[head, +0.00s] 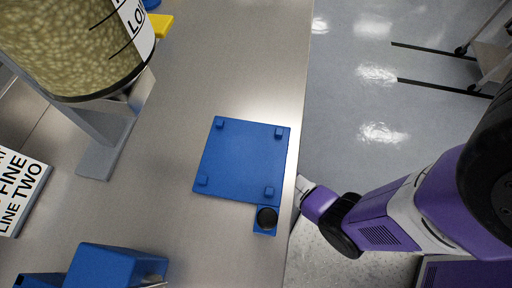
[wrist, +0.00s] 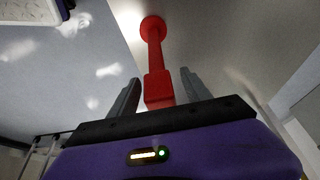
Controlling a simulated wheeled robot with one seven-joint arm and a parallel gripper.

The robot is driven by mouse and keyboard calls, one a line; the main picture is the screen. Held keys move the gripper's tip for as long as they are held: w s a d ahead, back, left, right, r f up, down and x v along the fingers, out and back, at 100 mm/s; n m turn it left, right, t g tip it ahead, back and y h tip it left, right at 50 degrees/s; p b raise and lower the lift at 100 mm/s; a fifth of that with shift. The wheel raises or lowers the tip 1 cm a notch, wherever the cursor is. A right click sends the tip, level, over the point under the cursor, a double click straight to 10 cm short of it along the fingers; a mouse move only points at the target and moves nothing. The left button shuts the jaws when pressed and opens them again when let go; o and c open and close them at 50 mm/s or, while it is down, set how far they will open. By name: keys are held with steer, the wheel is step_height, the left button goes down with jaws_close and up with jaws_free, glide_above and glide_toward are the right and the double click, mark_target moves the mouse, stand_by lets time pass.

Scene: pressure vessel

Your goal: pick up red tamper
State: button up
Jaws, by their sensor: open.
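The red tamper (wrist: 154,50) shows in the wrist view, with a round disc at its far end, a thin shaft and a square block at its near end. My gripper (wrist: 160,92) is open, with one grey finger on each side of the block. A gap shows between the block and the right finger; the left finger is also apart from it. I cannot tell how deep the block sits between the fingers. In the head view I cannot make out the tamper or the gripper's fingers; my arm reaches to the table's right edge.
The grey table (head: 180,185) bears a blue square plate (head: 243,160) with corner blocks and a small blue holder with a black round top (head: 267,217). A bead-filled vessel (head: 75,45) stands upper left. A blue box (head: 105,265) is at the lower left. Open floor (head: 350,100) lies right.

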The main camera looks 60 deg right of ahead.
steer(key=shift+x, duration=0.85)
jaws_close()
stand_by(0.8)
